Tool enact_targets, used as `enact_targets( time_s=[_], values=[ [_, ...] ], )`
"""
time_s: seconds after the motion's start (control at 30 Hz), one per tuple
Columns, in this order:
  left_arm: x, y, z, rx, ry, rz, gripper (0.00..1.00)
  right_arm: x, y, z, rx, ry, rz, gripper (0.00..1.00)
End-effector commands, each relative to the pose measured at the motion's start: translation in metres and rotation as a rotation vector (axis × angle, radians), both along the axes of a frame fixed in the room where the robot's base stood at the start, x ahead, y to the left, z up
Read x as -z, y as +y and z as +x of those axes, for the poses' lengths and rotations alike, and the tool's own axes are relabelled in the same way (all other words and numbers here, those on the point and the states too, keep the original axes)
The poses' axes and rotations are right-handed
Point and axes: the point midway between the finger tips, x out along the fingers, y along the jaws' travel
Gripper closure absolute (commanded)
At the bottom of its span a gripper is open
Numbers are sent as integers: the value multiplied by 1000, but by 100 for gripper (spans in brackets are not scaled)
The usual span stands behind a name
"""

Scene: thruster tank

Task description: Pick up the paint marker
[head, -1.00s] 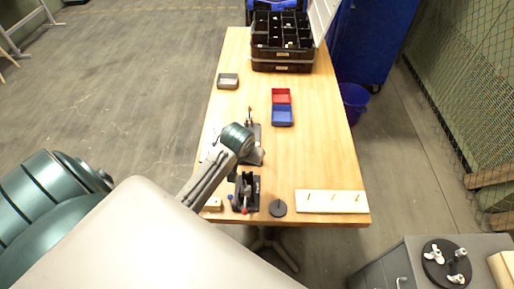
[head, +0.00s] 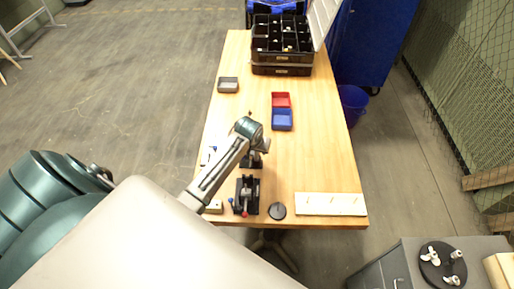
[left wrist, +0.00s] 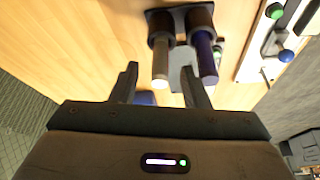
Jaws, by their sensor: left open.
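My left gripper (left wrist: 158,70) is open in the left wrist view, with one finger on each side of a pale cylinder with a white end (left wrist: 161,62). A dark blue cylinder (left wrist: 206,58) stands beside it, just outside the right finger. Both sit in dark round holders (left wrist: 172,20). One of them may be the paint marker; I cannot tell which. Neither is gripped. In the head view my left arm reaches over the table and its wrist hides the jaws and most of the holder. My right gripper is not in view.
A black clamp fixture (head: 247,195) and a dark round disc (head: 277,210) are near the table's front edge. A pale pegged board (head: 330,204) lies right of them. Red (head: 281,100) and blue (head: 282,119) bins stand farther back. The table's right side (head: 325,150) is clear.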

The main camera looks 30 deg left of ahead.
Motion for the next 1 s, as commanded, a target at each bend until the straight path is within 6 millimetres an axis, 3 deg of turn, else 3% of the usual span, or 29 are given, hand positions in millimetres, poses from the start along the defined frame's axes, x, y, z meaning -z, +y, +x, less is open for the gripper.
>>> enact_targets(
  time_s=[0.07,0.3,0.57,0.8,1.0],
  values=[
    [4,2,6,-1,2,-1,58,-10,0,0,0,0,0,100],
    [26,4,14,1,0,0,58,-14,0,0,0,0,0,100],
    [29,4,15,1,-1,1,58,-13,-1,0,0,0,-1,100],
    [29,4,14,1,-1,1,100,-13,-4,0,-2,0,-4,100],
    [29,4,14,1,-1,1,100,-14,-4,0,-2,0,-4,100]
  ],
)
